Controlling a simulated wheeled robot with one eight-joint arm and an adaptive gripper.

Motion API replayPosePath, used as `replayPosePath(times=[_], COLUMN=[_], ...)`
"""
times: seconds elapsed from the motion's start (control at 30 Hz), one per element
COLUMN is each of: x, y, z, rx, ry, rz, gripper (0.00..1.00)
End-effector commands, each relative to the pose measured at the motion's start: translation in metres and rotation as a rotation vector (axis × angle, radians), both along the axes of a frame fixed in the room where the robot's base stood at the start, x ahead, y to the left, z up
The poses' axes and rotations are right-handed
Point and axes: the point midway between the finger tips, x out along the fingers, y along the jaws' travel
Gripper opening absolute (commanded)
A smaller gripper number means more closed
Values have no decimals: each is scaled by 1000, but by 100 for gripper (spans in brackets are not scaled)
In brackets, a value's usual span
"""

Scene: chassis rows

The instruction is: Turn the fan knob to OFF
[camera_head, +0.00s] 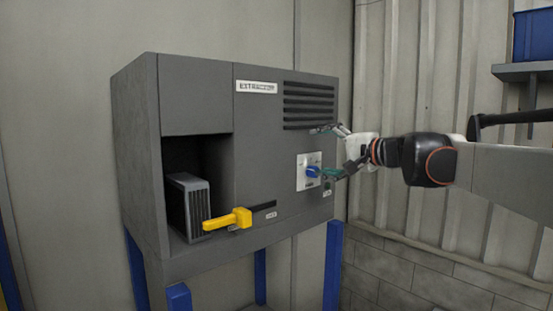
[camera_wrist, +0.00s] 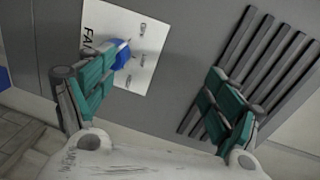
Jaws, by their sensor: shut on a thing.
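The blue fan knob (camera_head: 312,171) sits on a white label plate at the right of the grey cabinet's front. In the wrist view the knob (camera_wrist: 122,54) shows beside the left finger's green pad, on the plate marked "FAN". My gripper (camera_head: 337,151) is at the panel from the right, with its lower finger at the knob and its upper finger near the vents. The two fingers (camera_wrist: 163,94) are spread with a gap between them, and the left pad partly covers the knob. Any contact with the knob and its pointer setting are hard to make out.
The grey cabinet (camera_head: 195,100) stands on blue legs. A yellow handle (camera_head: 228,219) sticks out at its lower front, beside an open bay holding a ribbed grey block (camera_head: 188,207). Vent slots (camera_head: 308,105) lie above the knob. A shelf with a blue bin (camera_head: 533,36) is at upper right.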

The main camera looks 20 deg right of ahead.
Motion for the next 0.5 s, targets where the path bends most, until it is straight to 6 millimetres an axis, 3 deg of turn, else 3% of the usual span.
replayPosePath(times=[0.03, 0.07, 0.1, 0.5], x=[-7, -9, -12, -35], y=[2, 2, 1, -6], z=[-1, -2, -2, -6], rx=[0, 0, 0, -1], ry=[1, 1, 2, 5], rz=[0, 1, 3, 6], gripper=[57, 49, 48, 48])
